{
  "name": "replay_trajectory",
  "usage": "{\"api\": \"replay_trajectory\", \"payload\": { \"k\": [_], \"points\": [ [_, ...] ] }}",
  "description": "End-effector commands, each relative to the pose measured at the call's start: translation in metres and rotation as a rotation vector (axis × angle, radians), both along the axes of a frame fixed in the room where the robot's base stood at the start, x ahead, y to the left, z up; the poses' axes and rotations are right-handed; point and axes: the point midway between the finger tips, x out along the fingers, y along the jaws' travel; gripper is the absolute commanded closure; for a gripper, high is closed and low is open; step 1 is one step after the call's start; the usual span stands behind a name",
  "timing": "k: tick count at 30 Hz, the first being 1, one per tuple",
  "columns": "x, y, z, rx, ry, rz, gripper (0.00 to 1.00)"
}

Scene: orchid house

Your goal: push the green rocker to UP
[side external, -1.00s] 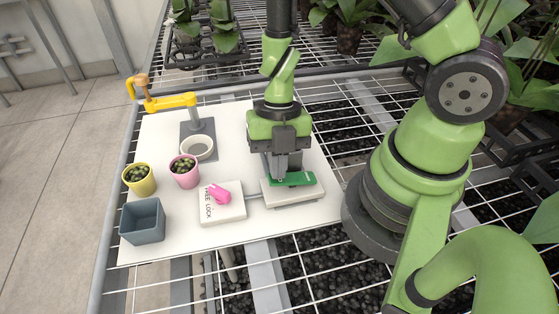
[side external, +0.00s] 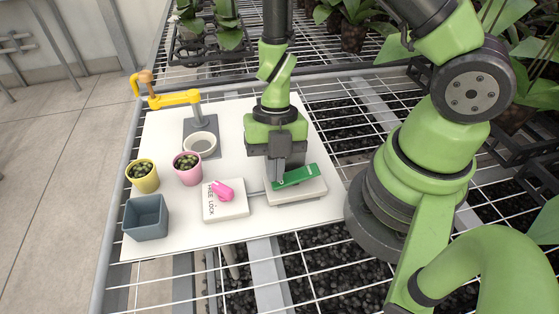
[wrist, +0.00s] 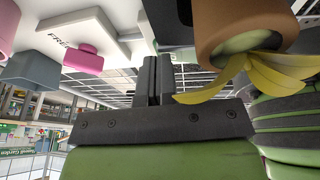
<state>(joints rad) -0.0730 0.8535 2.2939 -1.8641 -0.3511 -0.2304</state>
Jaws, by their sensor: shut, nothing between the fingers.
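The green rocker (side external: 298,176) sits on its white switch base (side external: 305,192). It is tilted, with its right end raised and its left end low. My gripper (side external: 275,184) is shut and points down at the rocker's low left end. I cannot tell whether the fingertips still press on it. In the wrist view my shut fingers (wrist: 152,80) stand side by side with nothing between them. The rocker cannot be made out there, and no UP marking is readable in either view.
Left of the base is a white lock box (side external: 226,209) with a pink knob (side external: 222,190). Further left are a blue-grey bin (side external: 146,218), yellow pot (side external: 142,178), pink pot (side external: 188,170) and yellow-armed stand (side external: 178,99). A brown pot (wrist: 218,30) with yellow leaves shows in the wrist view.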

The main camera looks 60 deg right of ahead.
Motion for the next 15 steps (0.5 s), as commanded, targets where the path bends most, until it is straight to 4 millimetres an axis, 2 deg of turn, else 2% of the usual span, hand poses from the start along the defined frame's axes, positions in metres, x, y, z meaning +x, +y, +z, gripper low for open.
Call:
{"api": "replay_trajectory", "payload": {
  "k": [15],
  "points": [
    [-0.0091,-0.0092,0.0067,-0.001,0.000,-0.002,1.00]
  ]
}}
